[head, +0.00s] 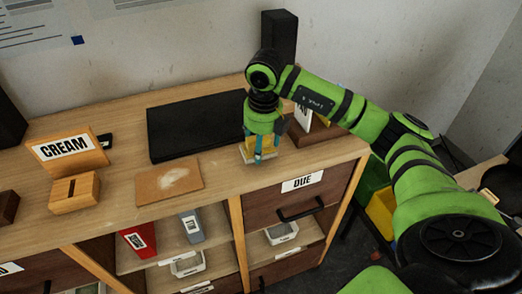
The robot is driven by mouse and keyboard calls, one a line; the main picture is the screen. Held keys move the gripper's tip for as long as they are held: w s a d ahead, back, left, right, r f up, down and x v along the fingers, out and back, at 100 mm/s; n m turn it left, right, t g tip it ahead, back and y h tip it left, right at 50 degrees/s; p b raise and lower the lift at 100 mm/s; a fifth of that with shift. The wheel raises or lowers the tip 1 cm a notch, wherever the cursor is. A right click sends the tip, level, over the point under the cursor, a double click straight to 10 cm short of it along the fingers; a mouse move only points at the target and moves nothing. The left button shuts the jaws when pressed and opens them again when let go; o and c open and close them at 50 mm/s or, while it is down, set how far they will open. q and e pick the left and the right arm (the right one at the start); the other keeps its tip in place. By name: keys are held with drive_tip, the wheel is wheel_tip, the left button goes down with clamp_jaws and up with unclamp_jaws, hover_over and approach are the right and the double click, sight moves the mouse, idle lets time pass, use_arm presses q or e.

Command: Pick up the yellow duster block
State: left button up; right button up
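The yellow duster block (268,155) stands on the wooden counter, near its front edge and above the drawer labelled DUE. It is partly hidden by my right gripper (263,146), which points down over it from the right arm. The teal fingers reach down beside the block, with one in front of it. I cannot tell whether they press on it or stand a little apart. The block appears to be resting on the counter. My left gripper is not in view.
A black mat (195,127) lies left of the gripper. A wooden board (169,182) with a pale dusty patch lies in front. A tall black box (280,38) stands behind.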

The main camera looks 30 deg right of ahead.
drive_tip(key=shift+r+b, duration=0.45)
drive_tip(key=shift+r, duration=0.5)
drive_tip(key=s+d+r+b, duration=0.3)
drive_tip(key=s+d+r, duration=0.4)
drive_tip(key=s+d, duration=0.1)
drive_tip(key=shift+s, duration=0.3)
